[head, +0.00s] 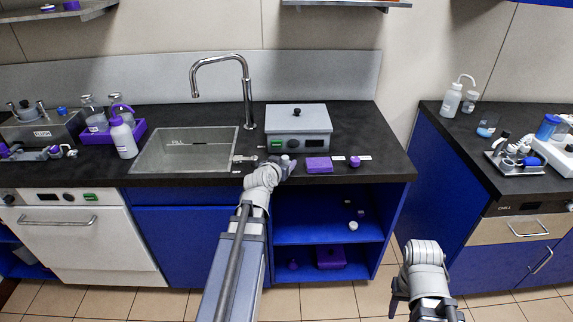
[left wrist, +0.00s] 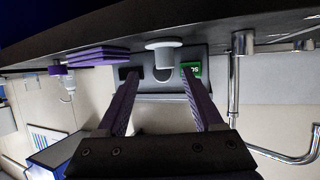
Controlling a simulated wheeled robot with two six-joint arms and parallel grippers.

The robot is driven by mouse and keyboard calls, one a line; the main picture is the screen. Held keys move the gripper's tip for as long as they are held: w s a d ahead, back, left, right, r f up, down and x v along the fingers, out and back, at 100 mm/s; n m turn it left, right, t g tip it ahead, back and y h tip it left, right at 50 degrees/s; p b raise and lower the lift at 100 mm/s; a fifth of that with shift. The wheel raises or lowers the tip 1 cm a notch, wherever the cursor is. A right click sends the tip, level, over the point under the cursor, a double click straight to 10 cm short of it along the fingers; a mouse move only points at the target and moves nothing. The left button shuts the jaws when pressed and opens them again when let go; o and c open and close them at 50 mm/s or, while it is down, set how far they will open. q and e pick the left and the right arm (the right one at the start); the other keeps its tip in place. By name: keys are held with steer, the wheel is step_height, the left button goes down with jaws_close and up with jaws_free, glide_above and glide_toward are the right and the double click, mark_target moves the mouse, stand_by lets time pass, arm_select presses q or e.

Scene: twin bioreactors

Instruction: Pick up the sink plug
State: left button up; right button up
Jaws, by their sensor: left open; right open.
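A pale grey, flanged stopper, which looks like the sink plug (left wrist: 163,52), stands on the dark counter in the left wrist view, where the picture is upside down. In the head view the plug (head: 285,158) shows just above my left gripper (head: 283,170), at the counter's front edge. In the left wrist view my left gripper (left wrist: 159,76) is open, with its purple fingers pointing at the plug. The plug lies ahead between the finger lines; I cannot tell whether it is within the tips. My right gripper (head: 400,300) is open and empty, low in front of the cabinets.
A grey box device (head: 298,118) stands behind the plug. A purple pad stack (head: 319,164) and a small purple knob (head: 354,161) lie to its right. The sink basin (head: 186,150) and faucet (head: 247,95) are to the left. An open blue shelf (head: 315,232) is below.

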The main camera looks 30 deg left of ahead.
mark_target(284, 161)
arm_select(q)
steer(key=shift+s+a+f+b+x, duration=0.1)
steer(key=shift+b+x, duration=0.3)
steer(key=shift+x, duration=0.55)
steer(key=shift+s+a+f+b+x, duration=0.15)
steer(key=shift+b+x, duration=0.3)
steer(key=shift+x, duration=0.55)
steer(key=shift+w+a+b+x, duration=0.1)
steer(key=shift+b+x, duration=0.3)
steer(key=shift+x, duration=0.55)
steer(key=shift+s, duration=0.1)
jaws_close()
